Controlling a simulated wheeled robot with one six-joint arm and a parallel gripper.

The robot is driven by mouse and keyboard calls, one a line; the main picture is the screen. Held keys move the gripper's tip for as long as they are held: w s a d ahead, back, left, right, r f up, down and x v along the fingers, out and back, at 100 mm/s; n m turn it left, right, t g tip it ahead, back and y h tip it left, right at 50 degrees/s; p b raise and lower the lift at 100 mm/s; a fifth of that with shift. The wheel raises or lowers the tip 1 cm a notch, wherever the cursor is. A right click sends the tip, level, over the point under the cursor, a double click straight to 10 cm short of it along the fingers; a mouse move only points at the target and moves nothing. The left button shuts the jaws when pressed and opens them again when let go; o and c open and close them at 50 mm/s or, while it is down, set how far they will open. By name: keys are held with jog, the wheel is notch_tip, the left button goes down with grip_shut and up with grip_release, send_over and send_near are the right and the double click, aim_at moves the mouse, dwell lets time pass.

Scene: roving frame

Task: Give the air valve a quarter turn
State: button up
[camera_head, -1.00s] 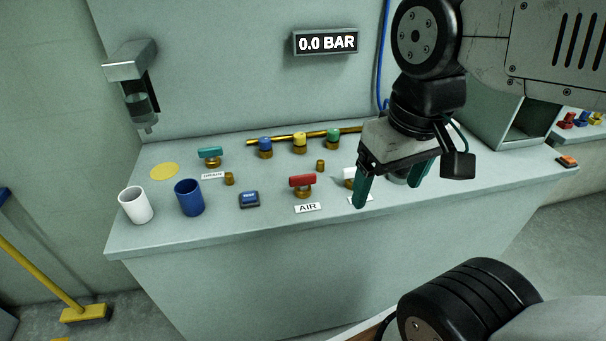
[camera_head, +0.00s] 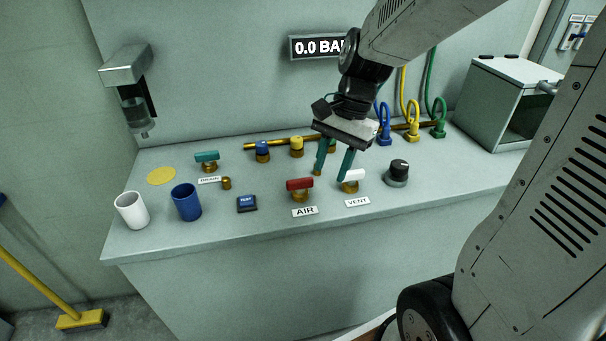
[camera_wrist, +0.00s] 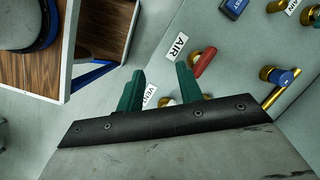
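The air valve (camera_head: 300,184) has a red bar handle on a brass body and stands behind the AIR label (camera_head: 305,211) on the bench. Its handle lies roughly along the bench front. It also shows in the wrist view (camera_wrist: 204,62), beyond the fingers. My gripper (camera_head: 332,174) is open, with two green fingers pointing down. It hangs above the bench, behind and to the right of the red handle, near the white-handled vent valve (camera_head: 354,176). Nothing shows between the fingers. I cannot tell their exact height. The pressure display (camera_head: 318,48) reads 0.0 and is partly covered by my arm.
The teal drain valve (camera_head: 207,158), blue TEST button (camera_head: 247,203), blue cup (camera_head: 187,203) and white cup (camera_head: 131,210) stand to the left. A black knob (camera_head: 398,172) stands right of the vent valve. Blue, yellow and green hoses rise at the back near a grey box (camera_head: 500,105).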

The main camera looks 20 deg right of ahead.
aim_at(300, 179)
jog(key=w+m+t+y, duration=0.1)
jog(key=w+m+t, duration=0.1)
jog(key=w+m, duration=0.6)
jog(key=shift+m, duration=0.5)
jog(key=x, duration=0.5)
jog(key=s+x, duration=0.1)
jog(key=x, duration=0.2)
jog(key=shift+s+f, duration=0.1)
jog(key=shift+f, duration=0.1)
grip_shut()
